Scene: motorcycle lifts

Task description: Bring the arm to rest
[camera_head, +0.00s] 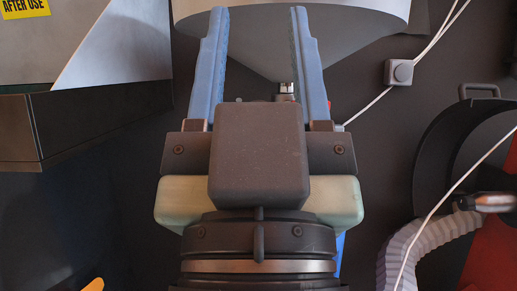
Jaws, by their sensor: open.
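My gripper (258,22) fills the middle of the camera_head view. Its two blue fingers point up the picture and stand wide apart, with nothing held between them. Its dark body and pale green sides show below the fingers. Behind and beyond the fingers is a pale grey cone-shaped thing (270,50) with a small metal fitting at its lower tip. I cannot tell whether the fingers touch it. My arm below the wrist is out of view.
At upper left is a metal cabinet or box (90,125) with a yellow label. At right are a white cable with a small grey box (398,73), a dark curved guard (445,140) and a ribbed grey hose (425,240). Dark floor shows between them.

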